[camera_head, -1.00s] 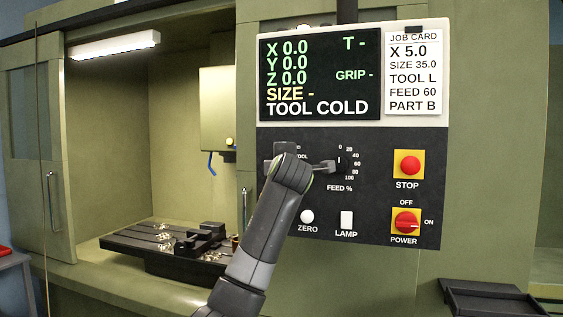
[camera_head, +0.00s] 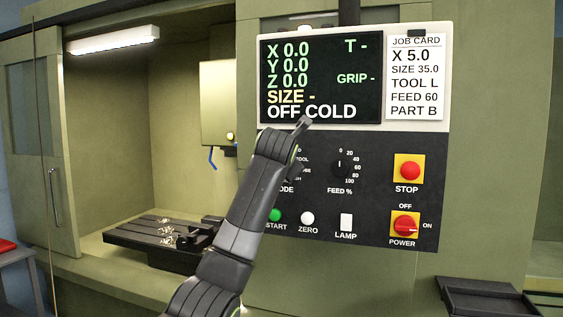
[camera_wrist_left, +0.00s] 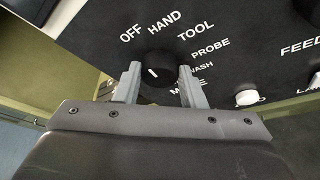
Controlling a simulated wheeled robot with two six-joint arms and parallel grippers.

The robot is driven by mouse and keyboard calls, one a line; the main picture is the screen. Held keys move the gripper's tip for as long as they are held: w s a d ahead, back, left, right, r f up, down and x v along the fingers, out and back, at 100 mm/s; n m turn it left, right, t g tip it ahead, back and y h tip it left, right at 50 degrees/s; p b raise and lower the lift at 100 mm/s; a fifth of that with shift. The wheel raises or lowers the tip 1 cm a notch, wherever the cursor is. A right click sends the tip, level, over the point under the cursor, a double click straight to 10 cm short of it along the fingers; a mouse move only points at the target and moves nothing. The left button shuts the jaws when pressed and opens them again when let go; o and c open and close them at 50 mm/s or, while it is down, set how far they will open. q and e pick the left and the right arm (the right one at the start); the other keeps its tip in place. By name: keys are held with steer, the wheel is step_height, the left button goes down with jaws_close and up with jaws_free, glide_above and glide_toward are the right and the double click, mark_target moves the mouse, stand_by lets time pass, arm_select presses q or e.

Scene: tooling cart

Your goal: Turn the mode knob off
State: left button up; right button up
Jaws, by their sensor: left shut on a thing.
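The mode knob (camera_wrist_left: 155,68) is a round black knob with a white pointer line, in the left wrist view. Its line points up and left, toward the OFF label (camera_wrist_left: 130,34). My left gripper (camera_wrist_left: 159,72) is shut on the knob, with one grey finger on each side of it. In the head view my left arm (camera_head: 243,220) comes up from below and covers the knob. The display (camera_head: 318,78) reads OFF COLD on its bottom line. My right gripper is not in view.
The black panel also holds the feed knob (camera_head: 341,169), a green START button (camera_head: 275,215), a white ZERO button (camera_head: 307,217), a LAMP switch (camera_head: 346,221), a red STOP button (camera_head: 410,170) and a red POWER switch (camera_head: 405,226). A job card (camera_head: 415,78) hangs at the upper right.

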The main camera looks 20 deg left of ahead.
arm_select(q)
steer(key=shift+n, duration=0.4)
stand_by(0.3)
steer(key=o, duration=1)
steer(key=b+v, duration=0.3)
steer(key=v, duration=0.5)
steer(key=b+v, duration=0.3)
steer(key=v, duration=0.6)
steer(key=shift+s+a+r, duration=0.15)
steer(key=shift+a+r, duration=0.05)
